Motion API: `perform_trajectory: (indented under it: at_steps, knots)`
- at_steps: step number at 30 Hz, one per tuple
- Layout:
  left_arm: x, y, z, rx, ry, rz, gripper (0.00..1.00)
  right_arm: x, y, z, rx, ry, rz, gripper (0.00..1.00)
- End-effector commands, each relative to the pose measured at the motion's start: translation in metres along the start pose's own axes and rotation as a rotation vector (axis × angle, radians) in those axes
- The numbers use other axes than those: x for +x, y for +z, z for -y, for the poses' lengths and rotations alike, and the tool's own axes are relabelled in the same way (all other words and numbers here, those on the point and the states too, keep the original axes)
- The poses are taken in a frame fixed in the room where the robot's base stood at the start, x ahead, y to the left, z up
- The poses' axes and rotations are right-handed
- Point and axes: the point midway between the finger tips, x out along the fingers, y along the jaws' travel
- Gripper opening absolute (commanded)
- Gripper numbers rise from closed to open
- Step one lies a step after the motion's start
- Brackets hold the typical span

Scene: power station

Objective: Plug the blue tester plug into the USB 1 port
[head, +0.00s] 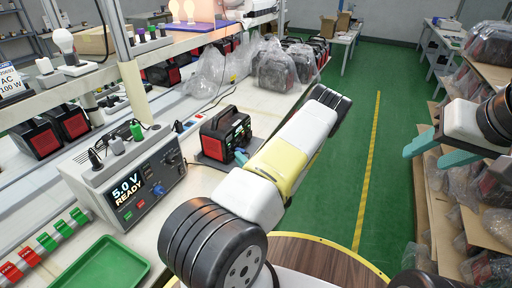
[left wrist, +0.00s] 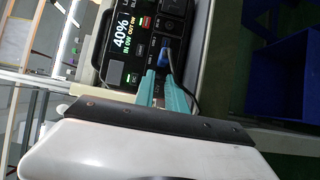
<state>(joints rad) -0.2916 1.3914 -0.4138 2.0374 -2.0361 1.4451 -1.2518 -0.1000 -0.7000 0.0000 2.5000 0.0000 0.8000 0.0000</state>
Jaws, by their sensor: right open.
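The power station (head: 224,134) is a black box with a display on the bench. In the left wrist view its front (left wrist: 135,50) reads 40%. The blue tester plug (left wrist: 164,57) is at its port panel, with a black cable (left wrist: 190,93) curving away. I cannot tell whether it is seated or in which port. My left gripper (head: 241,157) is at the front panel. Its teal fingertips (left wrist: 159,76) are close together just below the plug, and its grip is unclear. My right gripper (head: 443,147) is open and empty, far right, away from the power station.
A tester box (head: 130,180) reading "5.0 V READY" stands on the bench at left. A green tray (head: 100,266) lies at the front left. Bagged units (head: 275,70) stand farther back. Shelving with wrapped goods (head: 475,190) is at right. The green floor between is clear.

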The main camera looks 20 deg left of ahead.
Motion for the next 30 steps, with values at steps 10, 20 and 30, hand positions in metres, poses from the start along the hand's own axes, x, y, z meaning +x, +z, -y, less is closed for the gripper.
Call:
perform_trajectory:
  at_steps: [10, 20, 30]
  knots:
    - [0.003, 0.003, -0.001, -0.001, 0.005, -0.064, 0.00, 0.000, 0.000, 0.000, 0.000, 0.000, 0.000, 0.51]
    - [0.015, 0.010, -0.001, -0.004, 0.006, -0.332, 0.00, 0.000, 0.000, 0.000, 0.000, 0.000, 0.000, 0.51]
    - [0.017, 0.010, -0.001, 0.001, 0.001, -0.391, 0.00, 0.000, 0.000, 0.000, 0.000, 0.000, 0.000, 0.51]
